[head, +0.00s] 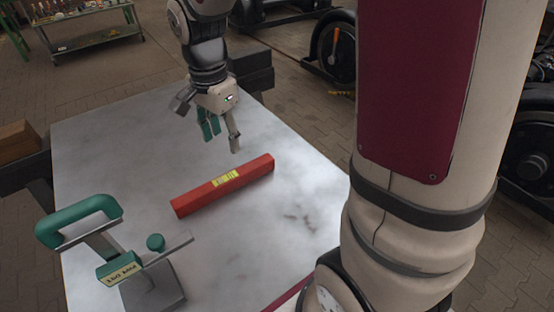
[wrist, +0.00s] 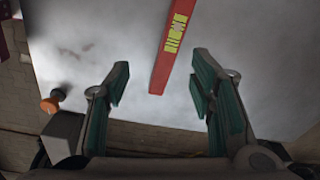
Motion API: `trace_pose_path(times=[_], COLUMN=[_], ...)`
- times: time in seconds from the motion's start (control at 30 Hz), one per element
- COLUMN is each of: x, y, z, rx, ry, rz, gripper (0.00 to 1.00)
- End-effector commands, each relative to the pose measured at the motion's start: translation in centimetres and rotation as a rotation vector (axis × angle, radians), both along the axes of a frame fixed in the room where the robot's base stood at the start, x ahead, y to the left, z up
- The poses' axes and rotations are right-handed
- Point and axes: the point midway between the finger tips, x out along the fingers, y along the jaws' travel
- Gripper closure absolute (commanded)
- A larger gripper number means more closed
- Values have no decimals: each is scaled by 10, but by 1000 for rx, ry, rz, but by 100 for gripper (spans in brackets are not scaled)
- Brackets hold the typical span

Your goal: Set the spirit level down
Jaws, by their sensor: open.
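The spirit level is a red bar (head: 200,196) with a yellow label, lying flat on a pale marbled table (head: 120,130) in the head view. In the wrist view the spirit level (wrist: 163,68) runs from the top edge to a near end beyond the fingertips. My gripper (head: 221,143) is open and empty above the table, behind the level in the head view. In the wrist view my gripper (wrist: 160,80) has its green-padded fingers wide apart, with the level's end between and beyond them, apart from both.
A grey device with a green handle (head: 80,218) and a label plate stands at the table's front left. Dark beams with a wooden block (head: 17,141) are at the left. Wheels (head: 333,48) stand behind at the right. The table's right part is clear.

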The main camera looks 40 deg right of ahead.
Motion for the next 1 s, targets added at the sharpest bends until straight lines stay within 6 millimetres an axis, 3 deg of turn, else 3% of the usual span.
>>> trace_pose_path(times=[0.1, 0.3, 0.6, 0.8, 1.0], x=[-35, -98, -186, -214, -218], y=[-2, -3, -1, 0, 0], z=[37, 76, 96, 94, 93], rx=[-34, -83, -151, -178, -181], ry=[-39, -84, -154, -181, -184], rz=[209, 572, 1081, 1263, 1299], gripper=[50, 50, 50, 50, 50])
